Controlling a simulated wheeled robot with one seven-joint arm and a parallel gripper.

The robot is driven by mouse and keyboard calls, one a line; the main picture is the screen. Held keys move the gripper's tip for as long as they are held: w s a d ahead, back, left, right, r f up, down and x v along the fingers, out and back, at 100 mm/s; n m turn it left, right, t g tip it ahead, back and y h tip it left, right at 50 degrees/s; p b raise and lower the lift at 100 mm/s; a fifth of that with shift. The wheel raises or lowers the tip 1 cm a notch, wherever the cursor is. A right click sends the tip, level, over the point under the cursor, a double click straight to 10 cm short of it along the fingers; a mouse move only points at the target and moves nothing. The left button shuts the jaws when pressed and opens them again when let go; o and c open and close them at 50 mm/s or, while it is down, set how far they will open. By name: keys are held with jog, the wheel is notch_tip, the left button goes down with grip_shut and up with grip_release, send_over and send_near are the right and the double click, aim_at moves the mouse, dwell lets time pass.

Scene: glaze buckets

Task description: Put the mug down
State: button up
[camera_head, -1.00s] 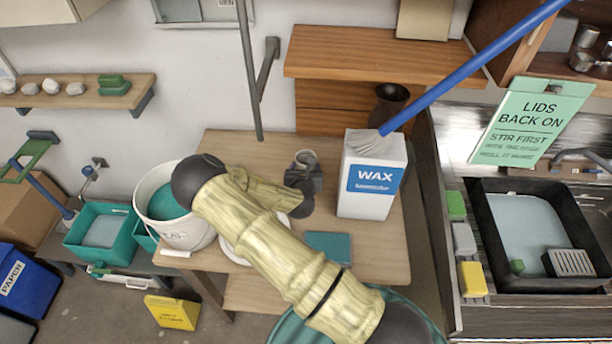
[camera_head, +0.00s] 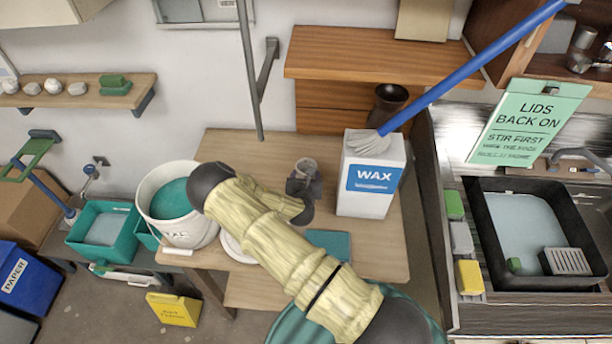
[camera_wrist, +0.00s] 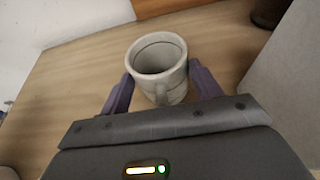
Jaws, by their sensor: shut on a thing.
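The mug (camera_wrist: 165,88) is pale grey with a dark inside and shows upright between the two fingers of my gripper (camera_wrist: 164,85) in the wrist view. The fingers are shut on its sides. In the head view the mug (camera_head: 306,165) is small, with my gripper (camera_head: 304,183) just in front of it, over the wooden table (camera_head: 240,145). I cannot tell whether the mug's base touches the table; my gripper and arm hide part of it.
A white WAX box (camera_head: 370,178) stands close on the right. A dark vase (camera_head: 388,103) is behind it. A white bucket of teal glaze (camera_head: 165,205) is on the left. A white plate (camera_head: 232,248) and a teal tile (camera_head: 328,243) lie in front. The table behind the mug is clear.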

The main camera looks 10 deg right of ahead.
jog(key=shift+f, duration=0.15)
jog(key=o, duration=1.2)
jog(key=shift+w, duration=0.1)
jog(key=shift+d, duration=0.15)
jog(key=shift+r, duration=0.25)
jog(key=shift+s+a, duration=0.25)
jog(key=shift+s, duration=0.05)
jog(key=b+v, duration=0.3)
jog(key=v, duration=0.8)
jog(key=shift+s+r, duration=0.2)
jog(key=shift+s, duration=0.05)
jog(key=shift+w, duration=0.1)
